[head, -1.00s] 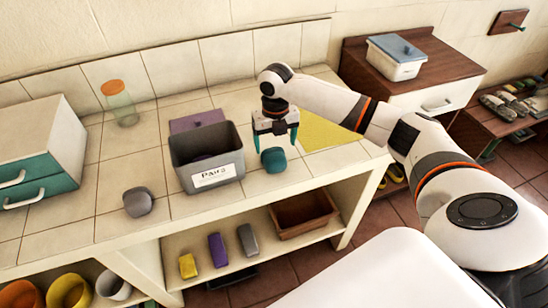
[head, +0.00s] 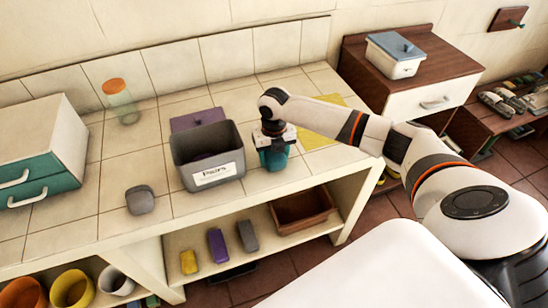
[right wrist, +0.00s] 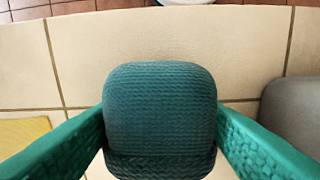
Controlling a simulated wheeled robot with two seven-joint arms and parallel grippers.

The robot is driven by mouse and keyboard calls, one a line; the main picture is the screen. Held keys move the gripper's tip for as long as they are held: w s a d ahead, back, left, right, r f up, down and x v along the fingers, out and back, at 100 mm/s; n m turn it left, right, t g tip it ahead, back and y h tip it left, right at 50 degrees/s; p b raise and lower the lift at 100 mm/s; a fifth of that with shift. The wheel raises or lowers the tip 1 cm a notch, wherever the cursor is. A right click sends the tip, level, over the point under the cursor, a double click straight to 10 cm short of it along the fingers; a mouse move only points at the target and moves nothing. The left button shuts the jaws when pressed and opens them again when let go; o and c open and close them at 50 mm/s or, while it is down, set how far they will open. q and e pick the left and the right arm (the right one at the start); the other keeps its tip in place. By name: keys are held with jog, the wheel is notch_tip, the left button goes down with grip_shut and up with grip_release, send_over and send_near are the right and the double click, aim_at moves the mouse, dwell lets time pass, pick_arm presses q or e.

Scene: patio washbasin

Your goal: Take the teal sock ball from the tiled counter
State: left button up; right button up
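The teal sock ball (head: 274,160) sits on the tiled counter (head: 130,172), to the right of the grey bin. My right gripper (head: 274,152) is down over it, and the fingers are mostly hidden in the head view. In the right wrist view, the ball (right wrist: 160,115) fills the space between the two teal fingers (right wrist: 160,130). The fingertips meet its sides with no visible gap, so the gripper looks shut on it. The ball shows no clear lift off the counter. My left gripper is not in view.
The grey bin (head: 213,173) with a "Pairs" label stands close on the left. A grey sock ball (head: 140,200) lies farther left. A yellow mat (head: 322,135) lies behind my right arm. A teal-drawer box (head: 45,150) stands at the far left.

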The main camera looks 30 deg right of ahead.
jog(key=shift+c, duration=0.9)
